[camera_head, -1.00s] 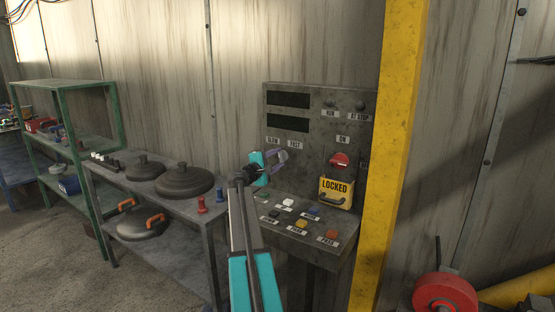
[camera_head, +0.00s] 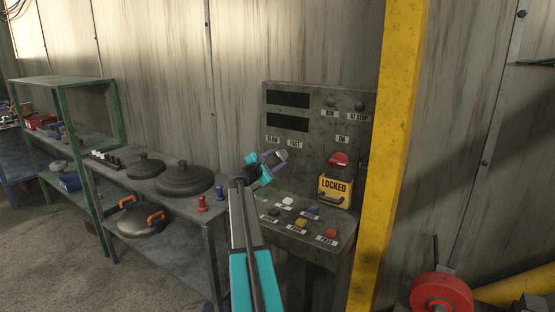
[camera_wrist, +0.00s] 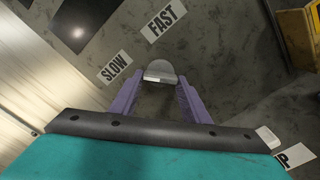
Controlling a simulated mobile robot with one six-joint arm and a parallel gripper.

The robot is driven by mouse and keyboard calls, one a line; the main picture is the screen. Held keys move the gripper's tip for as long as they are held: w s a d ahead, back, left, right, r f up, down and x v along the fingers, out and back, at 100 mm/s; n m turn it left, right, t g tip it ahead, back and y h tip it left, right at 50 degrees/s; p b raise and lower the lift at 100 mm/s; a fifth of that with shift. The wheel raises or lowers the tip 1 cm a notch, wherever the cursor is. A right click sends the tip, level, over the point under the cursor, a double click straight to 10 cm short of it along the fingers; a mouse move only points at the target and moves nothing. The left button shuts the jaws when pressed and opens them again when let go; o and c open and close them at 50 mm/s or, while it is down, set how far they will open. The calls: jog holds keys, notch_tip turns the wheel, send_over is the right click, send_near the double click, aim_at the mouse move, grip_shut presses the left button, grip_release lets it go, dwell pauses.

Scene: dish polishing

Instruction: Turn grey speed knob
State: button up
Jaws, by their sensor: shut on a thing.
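The grey speed knob (camera_wrist: 160,72) sits on the panel below the SLOW and FAST labels in the wrist view. My gripper (camera_wrist: 160,84) has its purple fingers on either side of the knob and is shut on it. In the head view my gripper (camera_head: 279,157) is at the control panel (camera_head: 315,148), just below the SLOW (camera_head: 272,140) and FAST (camera_head: 294,145) labels. The knob is mostly hidden by the fingers there.
A yellow LOCKED box (camera_head: 335,192) hangs under a red switch (camera_head: 339,159) to the right. Coloured buttons (camera_head: 302,223) lie on the sloped desk below. A yellow post (camera_head: 391,150) stands right of the panel. A table with dark lids (camera_head: 185,180) is at left.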

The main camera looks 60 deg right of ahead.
jog(key=shift+f, duration=0.15)
jog(key=o, duration=1)
jog(key=shift+o, duration=0.2)
jog(key=shift+a, duration=0.1)
jog(key=a+b, duration=0.2)
jog(key=a, duration=1.1)
jog(key=shift+a+b, duration=0.3)
jog(key=shift+a, duration=0.1)
